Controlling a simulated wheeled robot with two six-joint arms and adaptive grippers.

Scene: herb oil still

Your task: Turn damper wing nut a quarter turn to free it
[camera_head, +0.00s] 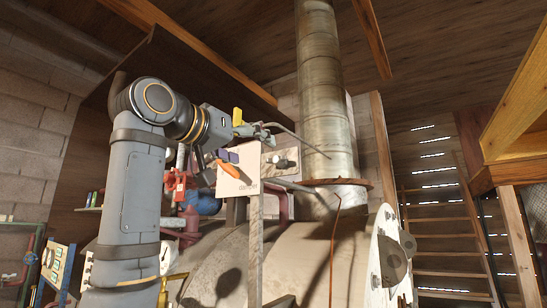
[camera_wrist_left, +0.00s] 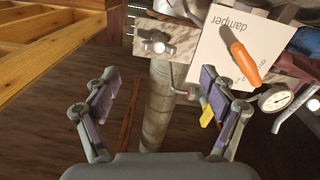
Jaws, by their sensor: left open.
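The damper wing nut (camera_head: 285,163) is a small metal piece on a pale mottled plate (camera_head: 267,171), right beside the white damper card. In the left wrist view the wing nut (camera_wrist_left: 158,46) is near the top, ahead of the gap between my fingers. My left gripper (camera_head: 248,145) is open and empty, just left of the plate in the head view. In the wrist view its purple-padded fingers (camera_wrist_left: 158,85) stand wide apart, not touching the nut. A damper rod (camera_head: 285,132) runs to the stovepipe; a yellow piece (camera_wrist_left: 207,116) is partly behind a finger. My right gripper is not in view.
The white card (camera_head: 238,182) carries an orange pointed piece (camera_wrist_left: 240,55). A metal stovepipe (camera_head: 325,85) rises behind the plate above the pale still body (camera_head: 300,265). A dial gauge (camera_wrist_left: 274,99) and red and blue fittings are close by. A ladder (camera_head: 440,235) stands at right.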

